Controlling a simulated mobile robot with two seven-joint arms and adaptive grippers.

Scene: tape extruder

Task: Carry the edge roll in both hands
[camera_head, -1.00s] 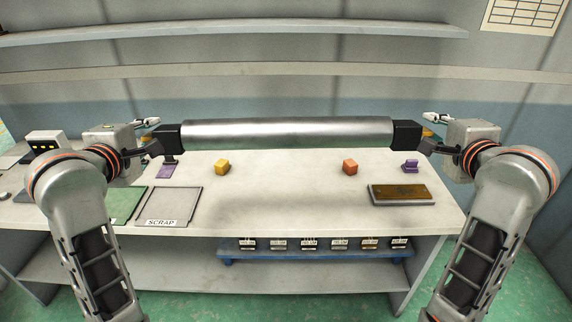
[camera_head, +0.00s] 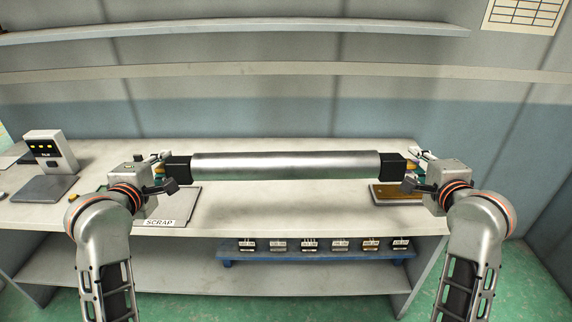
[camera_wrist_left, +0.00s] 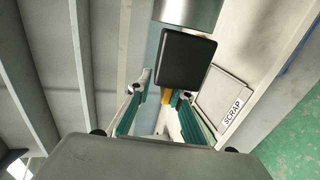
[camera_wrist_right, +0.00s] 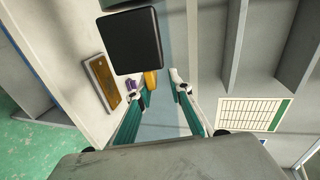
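The edge roll (camera_head: 285,165) is a long grey metal cylinder with black square end blocks. It hangs level in the air in front of the bench, lengthwise across the head view. My left gripper (camera_head: 165,168) is at its left end and my right gripper (camera_head: 411,168) at its right end. The left wrist view shows the left end block (camera_wrist_left: 187,58) just past the fingertips, with a narrow orange piece between them. The right wrist view shows the right end block (camera_wrist_right: 132,40) and a similar orange piece near one finger. The finger contacts are partly hidden.
The bench top (camera_head: 290,205) lies below and behind the roll. A SCRAP tray (camera_head: 185,208) is on the left, a scale (camera_head: 45,165) farther left. A brown slab (camera_head: 385,193) is at the right. A blue rack (camera_head: 310,259) of labelled blocks stands under the bench.

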